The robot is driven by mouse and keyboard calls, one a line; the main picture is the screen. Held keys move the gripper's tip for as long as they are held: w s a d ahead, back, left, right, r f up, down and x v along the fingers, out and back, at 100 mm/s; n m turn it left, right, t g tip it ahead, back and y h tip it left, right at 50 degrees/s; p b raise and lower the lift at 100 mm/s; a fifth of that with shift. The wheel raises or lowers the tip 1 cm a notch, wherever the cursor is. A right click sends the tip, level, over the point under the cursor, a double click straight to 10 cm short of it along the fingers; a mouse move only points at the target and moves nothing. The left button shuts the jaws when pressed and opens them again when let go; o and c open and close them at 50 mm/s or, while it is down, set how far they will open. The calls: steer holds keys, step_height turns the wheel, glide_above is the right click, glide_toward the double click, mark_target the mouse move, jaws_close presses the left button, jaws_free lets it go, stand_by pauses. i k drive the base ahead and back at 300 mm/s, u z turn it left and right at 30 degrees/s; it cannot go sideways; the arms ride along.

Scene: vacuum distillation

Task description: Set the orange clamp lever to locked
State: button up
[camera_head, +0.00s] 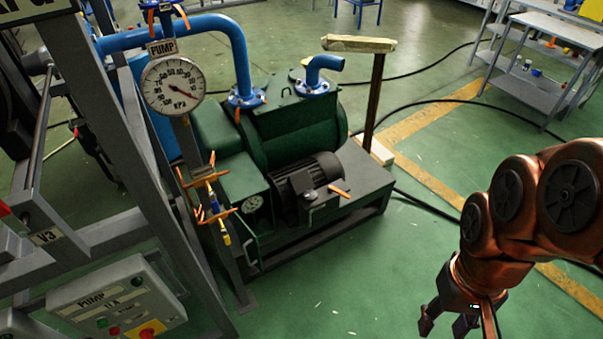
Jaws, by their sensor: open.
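Several orange parts show on the pump assembly, and I cannot tell which one is the clamp lever. One short orange lever (339,191) sticks out at the right end of the black motor (308,178). Orange pieces (238,116) sit at the blue pipe's lower flange. Crossed orange handles (205,212) are on the thin upright in front of the pump. Whether any is locked is not clear. My gripper (447,326) is at the lower right, fingers pointing down, open and empty. It is apart from the pump, to its right in the picture.
The green pump (290,130) stands on a dark base (350,195). A grey frame (130,130), the PUMP gauge (172,86) and a control box (115,305) fill the left. A post with a pale top (358,44) stands behind. Black hoses cross the floor; green floor in front is clear.

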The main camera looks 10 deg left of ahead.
mark_target(330, 190)
steer(key=u, duration=0.9)
steer(key=i, duration=0.85)
steer(key=u, duration=0.9)
